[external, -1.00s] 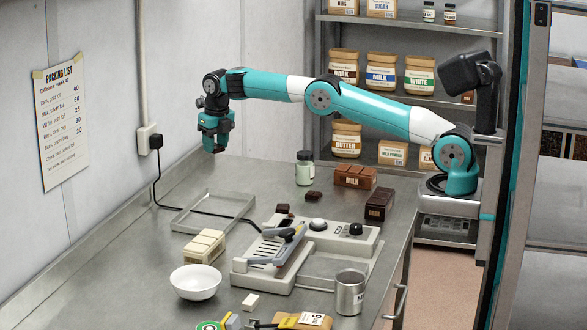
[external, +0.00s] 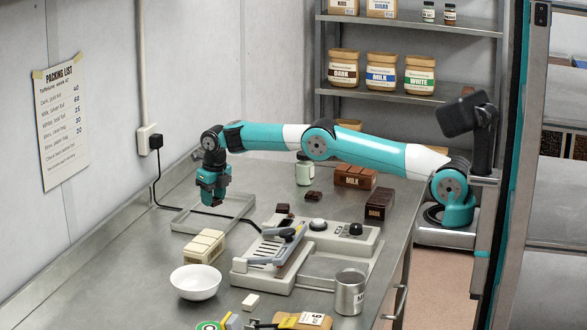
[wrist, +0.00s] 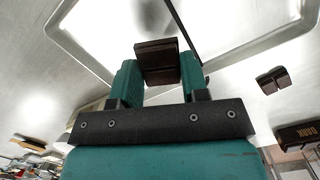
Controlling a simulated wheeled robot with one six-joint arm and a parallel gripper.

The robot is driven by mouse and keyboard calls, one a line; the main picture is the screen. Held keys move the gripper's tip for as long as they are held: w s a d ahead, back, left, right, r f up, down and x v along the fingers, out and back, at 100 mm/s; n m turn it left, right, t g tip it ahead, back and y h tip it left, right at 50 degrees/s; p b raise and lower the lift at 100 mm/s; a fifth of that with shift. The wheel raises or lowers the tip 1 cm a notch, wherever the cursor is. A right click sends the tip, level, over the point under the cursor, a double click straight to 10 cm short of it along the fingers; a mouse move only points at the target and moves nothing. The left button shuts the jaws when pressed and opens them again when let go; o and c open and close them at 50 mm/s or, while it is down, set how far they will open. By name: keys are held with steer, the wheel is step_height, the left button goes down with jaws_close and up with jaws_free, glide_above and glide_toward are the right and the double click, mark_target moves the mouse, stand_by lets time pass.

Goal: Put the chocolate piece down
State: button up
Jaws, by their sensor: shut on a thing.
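My gripper (external: 210,203) points down over the shallow metal tray (external: 190,231) on the left side of the bench. In the wrist view its green fingers are closed on a dark brown chocolate piece (wrist: 157,62). The piece sticks out beyond the fingertips, above the tray's bare floor, with the tray rim (wrist: 275,43) around it. A shadow falls on the tray floor beyond the piece. In the external view the piece is hardly distinguishable at the fingertips, and its exact height above the tray cannot be told.
A cream block stack (external: 204,246), white bowl (external: 195,282) and slotted machine (external: 300,255) stand nearer. Another dark chocolate piece (external: 313,195), a jar (external: 304,170) and brown blocks (external: 355,176) lie to the right.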

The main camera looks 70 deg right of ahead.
mark_target(215, 220)
steer(key=shift+f+p, duration=0.35)
steer(key=shift+f, duration=2.05)
steer(key=shift+f, duration=0.2)
steer(key=o, duration=1)
